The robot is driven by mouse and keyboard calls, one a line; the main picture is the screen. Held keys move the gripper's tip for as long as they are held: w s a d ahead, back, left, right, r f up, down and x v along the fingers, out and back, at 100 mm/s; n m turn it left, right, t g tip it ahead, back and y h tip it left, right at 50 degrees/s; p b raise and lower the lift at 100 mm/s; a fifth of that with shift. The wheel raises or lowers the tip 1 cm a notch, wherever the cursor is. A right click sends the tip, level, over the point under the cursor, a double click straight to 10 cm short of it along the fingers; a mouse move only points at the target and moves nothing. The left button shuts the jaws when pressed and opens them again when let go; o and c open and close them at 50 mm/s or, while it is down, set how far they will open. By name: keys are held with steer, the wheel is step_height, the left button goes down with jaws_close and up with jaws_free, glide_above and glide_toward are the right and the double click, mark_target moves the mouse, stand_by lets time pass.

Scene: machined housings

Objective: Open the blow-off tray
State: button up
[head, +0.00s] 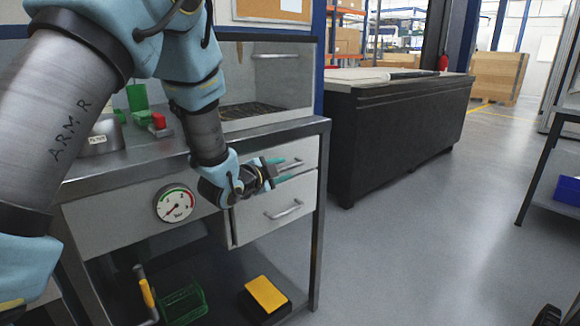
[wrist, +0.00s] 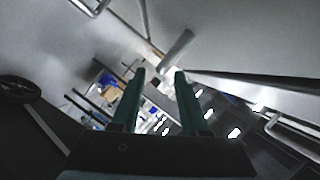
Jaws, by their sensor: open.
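The bench has two light grey drawer fronts, an upper one (head: 305,151) and a lower one (head: 262,222), each with a bar handle. No label shows which of them is the blow-off tray. The upper handle (head: 292,164) is close to my fingertips and partly behind them. The lower handle (head: 284,210) is in plain view below. My gripper (head: 281,170) is open in front of the upper drawer. In the wrist view its two teal fingers (wrist: 160,75) stand apart, with a grey bar beyond their tips; I cannot tell whether they touch anything.
A pressure gauge (head: 175,203) sits on the bench front, left of the drawers. Green bins (head: 138,97) stand on the bench top. A yellow-topped box (head: 266,294) and a green crate (head: 184,303) lie below. The floor (head: 410,250) right of the bench is clear.

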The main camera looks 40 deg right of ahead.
mark_target(288, 168)
steer(key=x, duration=0.5)
steer(key=shift+a, duration=0.1)
jaws_close()
stand_by(1.3)
